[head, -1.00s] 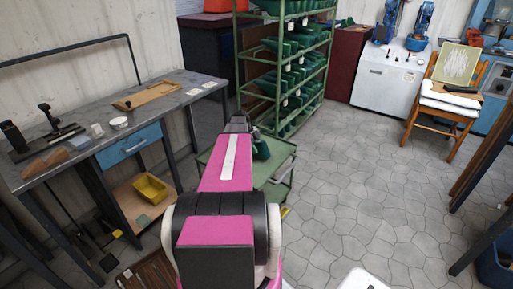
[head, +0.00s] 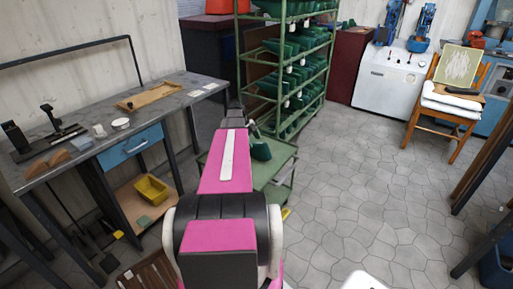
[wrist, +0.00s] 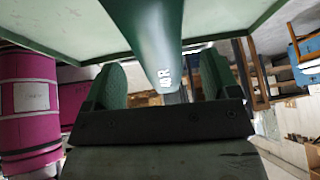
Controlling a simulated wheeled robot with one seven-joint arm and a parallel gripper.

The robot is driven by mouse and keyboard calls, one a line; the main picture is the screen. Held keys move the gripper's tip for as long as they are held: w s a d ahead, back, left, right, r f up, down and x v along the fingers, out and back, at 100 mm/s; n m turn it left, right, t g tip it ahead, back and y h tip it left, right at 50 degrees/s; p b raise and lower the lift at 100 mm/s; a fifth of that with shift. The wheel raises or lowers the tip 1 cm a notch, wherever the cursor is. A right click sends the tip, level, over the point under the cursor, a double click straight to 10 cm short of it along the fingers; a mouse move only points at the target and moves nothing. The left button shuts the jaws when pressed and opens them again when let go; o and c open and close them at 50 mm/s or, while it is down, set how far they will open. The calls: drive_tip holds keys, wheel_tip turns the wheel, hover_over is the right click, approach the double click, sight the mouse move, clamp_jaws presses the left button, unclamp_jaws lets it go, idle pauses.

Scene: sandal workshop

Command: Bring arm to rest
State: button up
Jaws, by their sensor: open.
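My gripper (wrist: 161,72) is open in the wrist view, with one dark green finger on each side. A dark green shoe last (wrist: 150,30) with white lettering on it reaches between or just beyond the fingers; I cannot tell whether they touch it. In the head view a green last (head: 261,150) stands on a green trolley (head: 284,157), right beside the end of my arm. My arm stretches forward over the trolley, and its wrist hides most of the gripper there.
A workbench (head: 185,88) with tools and a blue drawer (head: 131,145) stands at left. A green rack (head: 325,70) full of green lasts stands behind the trolley. A chair (head: 446,105) and a white machine (head: 385,80) are at back right.

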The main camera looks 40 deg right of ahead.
drive_tip(key=shift+v, duration=2.75)
drive_tip(key=w+a+f+n+t, duration=0.25)
drive_tip(key=a+n, duration=0.55)
drive_tip(key=a, duration=0.5)
drive_tip(key=w+a+f+n+t, duration=0.1)
drive_tip(key=w+a+f+n, duration=0.15)
drive_tip(key=a+n, duration=0.8)
drive_tip(key=s+a+n+t+y, duration=0.1)
drive_tip(key=a+n, duration=0.6)
drive_tip(key=a, duration=0.8)
drive_tip(key=s+a+f+n+t+y, duration=0.1)
drive_tip(key=s+a+n, duration=0.3)
drive_tip(key=a, duration=1.2)
drive_tip(key=n, duration=0.3)
drive_tip(key=shift+n, duration=0.35)
drive_tip(key=shift+d+f, duration=0.1)
drive_tip(key=shift+f, duration=0.05)
